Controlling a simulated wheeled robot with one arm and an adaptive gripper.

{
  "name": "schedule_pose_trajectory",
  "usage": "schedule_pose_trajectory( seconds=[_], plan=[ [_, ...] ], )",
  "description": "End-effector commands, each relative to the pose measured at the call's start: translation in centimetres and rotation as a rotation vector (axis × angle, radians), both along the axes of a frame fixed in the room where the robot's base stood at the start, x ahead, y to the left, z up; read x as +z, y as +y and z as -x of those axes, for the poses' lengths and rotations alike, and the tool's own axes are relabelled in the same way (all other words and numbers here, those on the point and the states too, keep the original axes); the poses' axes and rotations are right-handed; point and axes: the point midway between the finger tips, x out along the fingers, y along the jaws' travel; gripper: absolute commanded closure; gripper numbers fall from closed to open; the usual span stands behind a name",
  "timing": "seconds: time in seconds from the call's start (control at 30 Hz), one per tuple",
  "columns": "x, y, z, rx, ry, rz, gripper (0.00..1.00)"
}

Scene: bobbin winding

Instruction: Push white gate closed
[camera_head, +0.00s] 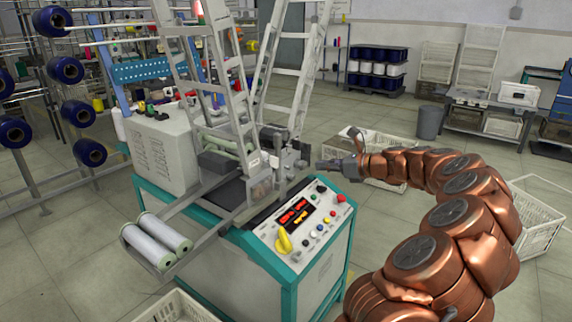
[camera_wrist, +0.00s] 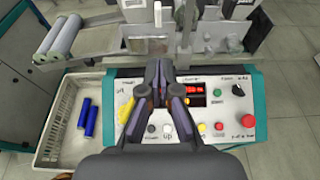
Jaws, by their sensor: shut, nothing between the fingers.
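The winding machine (camera_head: 265,262) has two tall off-white ladder-like frames, one on the left (camera_head: 218,85) and one on the right (camera_head: 296,75). They lean apart at the top. I cannot tell for sure which part is the white gate. My gripper (camera_head: 322,166) is at the machine's right side, just above and behind the control panel, close to the winding unit (camera_head: 280,150). In the wrist view my gripper (camera_wrist: 166,66) is shut and empty, with its fingers over the panel.
The control panel (camera_head: 318,236) has a red display, buttons and a yellow handle (camera_head: 283,241). Two white rolls (camera_head: 165,238) lie on a rack at the left. A crate (camera_wrist: 62,130) with blue bobbins (camera_wrist: 88,114) sits beside the machine. Another crate (camera_head: 538,218) is at the right.

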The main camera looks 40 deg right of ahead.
Motion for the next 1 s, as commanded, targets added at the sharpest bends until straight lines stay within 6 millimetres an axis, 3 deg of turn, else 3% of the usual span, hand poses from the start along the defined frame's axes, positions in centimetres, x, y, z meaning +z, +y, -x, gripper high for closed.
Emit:
schedule_pose_trajectory(
  seconds=[0.27, 0.73, 1.0],
  plan=[
    [-0.6, 0.6, -1.4, 0.005, 0.002, 0.001, 1.00],
    [-3.1, 3.3, -8.7, 0.007, 0.004, 0.001, 1.00],
    [-3.0, 4.2, -11.9, 0.003, 0.000, 0.003, 1.00]
  ],
)
